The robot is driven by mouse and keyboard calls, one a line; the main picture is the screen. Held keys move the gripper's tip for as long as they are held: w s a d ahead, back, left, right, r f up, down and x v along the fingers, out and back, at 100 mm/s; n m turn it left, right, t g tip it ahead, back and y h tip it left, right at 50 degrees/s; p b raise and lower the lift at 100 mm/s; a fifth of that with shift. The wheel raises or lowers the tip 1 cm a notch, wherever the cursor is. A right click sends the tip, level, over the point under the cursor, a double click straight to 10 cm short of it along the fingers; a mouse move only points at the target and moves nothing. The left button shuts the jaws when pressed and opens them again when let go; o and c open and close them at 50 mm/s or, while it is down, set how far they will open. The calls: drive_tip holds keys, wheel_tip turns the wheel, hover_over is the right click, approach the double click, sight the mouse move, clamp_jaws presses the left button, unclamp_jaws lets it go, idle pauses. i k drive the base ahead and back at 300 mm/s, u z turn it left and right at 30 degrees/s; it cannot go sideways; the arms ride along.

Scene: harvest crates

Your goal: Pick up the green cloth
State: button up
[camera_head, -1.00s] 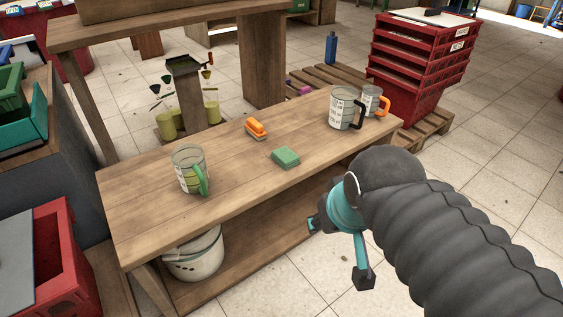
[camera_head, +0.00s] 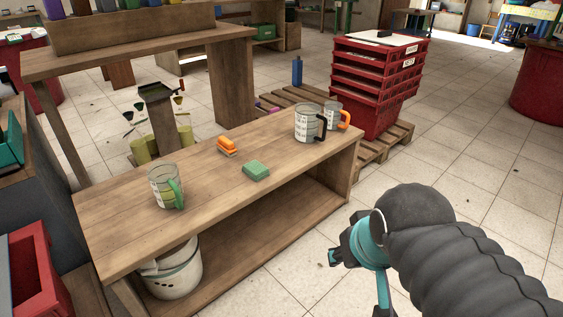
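The green cloth (camera_head: 256,171) is a small folded block lying flat on the wooden workbench (camera_head: 130,215), near its front edge. My gripper (camera_head: 358,281) is to the right of the bench and in front of it, well apart from the cloth. Its two teal and dark fingers are spread, with nothing seen between them. The lower finger is partly cut off by the picture's bottom edge.
On the bench, an orange brush-like object (camera_head: 228,147) lies behind the cloth, a green-handled jug (camera_head: 163,188) stands left, and black-handled (camera_head: 309,123) and orange-handled (camera_head: 333,115) jugs stand right. A white bucket (camera_head: 174,278) sits on the lower shelf.

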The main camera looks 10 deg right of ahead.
sight(255, 170)
drive_tip(key=z, duration=0.25)
drive_tip(key=i, duration=0.9)
drive_tip(key=u, duration=0.3)
